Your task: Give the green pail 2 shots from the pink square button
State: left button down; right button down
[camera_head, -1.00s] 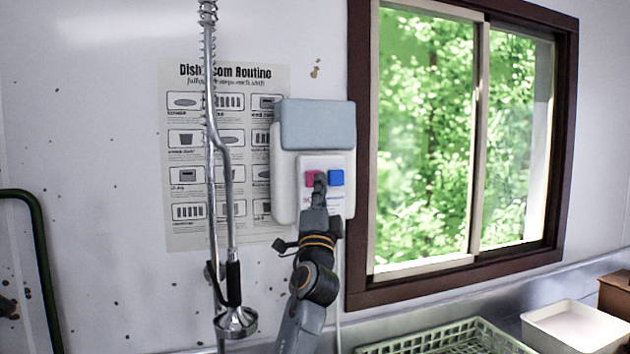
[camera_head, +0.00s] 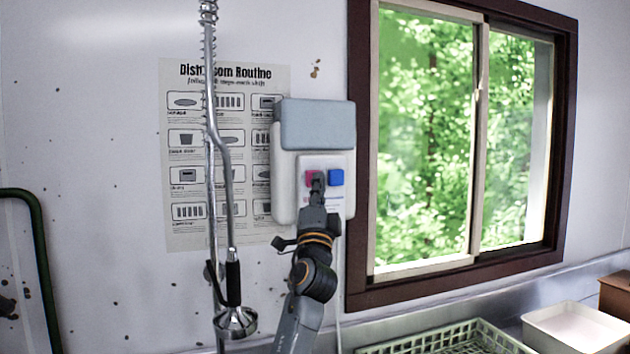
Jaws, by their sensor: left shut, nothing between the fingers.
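The pink square button (camera_head: 310,177) is on the pale panel of the wall dispenser (camera_head: 285,180), left of a blue square button (camera_head: 336,178). My left gripper (camera_head: 317,179) is shut and empty. Its tips are in front of the pink button and hide its right part. I cannot tell whether the tips touch the button. The green pail is not in view. My right gripper is not in view.
A spray hose with a metal head (camera_head: 236,320) hangs left of my arm, in front of a poster (camera_head: 180,225). A green crate (camera_head: 470,325) and a white tub (camera_head: 575,325) are at lower right. A window (camera_head: 470,140) is right of the dispenser.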

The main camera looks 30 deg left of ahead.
pick_arm(q)
jog(key=shift+w+a+b, duration=0.5)
jog(key=shift+a+b, duration=0.1)
jog(key=shift+b, duration=0.05)
dwell(0.8)
jog(key=shift+s+d, duration=0.1)
jog(key=shift+d, duration=0.05)
jog(key=shift+s+d+f+p, duration=0.1)
jog(key=shift+s+d+p, duration=0.5)
jog(key=shift+s+d, duration=0.1)
dwell(0.4)
jog(key=shift+w+a+b, duration=0.2)
jog(key=shift+w+b, duration=0.1)
